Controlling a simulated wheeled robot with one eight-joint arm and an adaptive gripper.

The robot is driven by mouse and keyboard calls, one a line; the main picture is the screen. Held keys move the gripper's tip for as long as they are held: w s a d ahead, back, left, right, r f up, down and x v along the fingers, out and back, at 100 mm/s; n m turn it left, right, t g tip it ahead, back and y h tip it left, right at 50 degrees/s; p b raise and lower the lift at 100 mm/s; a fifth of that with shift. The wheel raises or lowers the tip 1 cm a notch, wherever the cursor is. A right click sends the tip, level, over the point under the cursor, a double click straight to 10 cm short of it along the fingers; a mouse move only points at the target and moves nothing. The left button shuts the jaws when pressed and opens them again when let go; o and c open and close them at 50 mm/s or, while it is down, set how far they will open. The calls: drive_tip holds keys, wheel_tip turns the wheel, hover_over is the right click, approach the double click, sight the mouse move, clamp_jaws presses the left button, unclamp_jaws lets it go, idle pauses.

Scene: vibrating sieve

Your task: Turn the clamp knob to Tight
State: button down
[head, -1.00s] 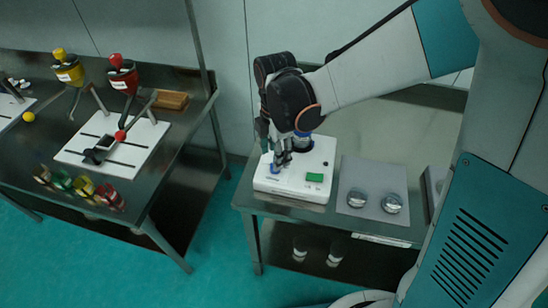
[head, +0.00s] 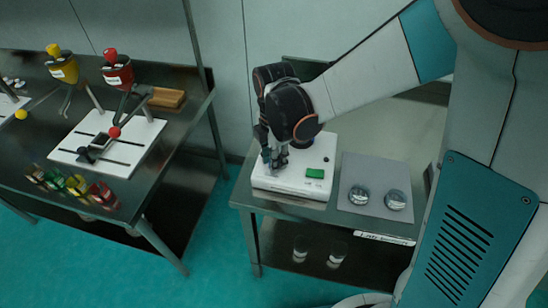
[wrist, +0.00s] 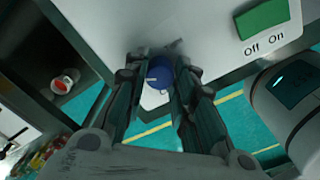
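The white sieve base (head: 290,183) stands on the right steel table. Its blue clamp knob (wrist: 159,70) shows in the wrist view, with a white line on its face pointing left. In the head view my gripper (head: 275,163) is low at the base's left side and mostly hides the knob. In the wrist view my gripper (wrist: 158,78) has one finger on each side of the knob, close against it, and appears shut on it. The printed labels around the knob are blurred or covered.
A green Off/On switch (head: 315,173) is right of my gripper on the base. A grey mat (head: 373,207) with two round metal pieces lies to the right. A second table (head: 150,195) at left holds a white board, red and yellow funnels and small bottles.

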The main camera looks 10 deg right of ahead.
drive_tip(key=shift+m, duration=0.4)
drive_tip(key=m, duration=0.5)
drive_tip(key=shift+m, duration=0.4)
drive_tip(key=m, duration=1.2)
drive_tip(key=shift+m, duration=0.3)
drive_tip(key=m, duration=0.4)
drive_tip(key=shift+m, duration=0.3)
drive_tip(key=c, duration=1.3)
unclamp_jaws()
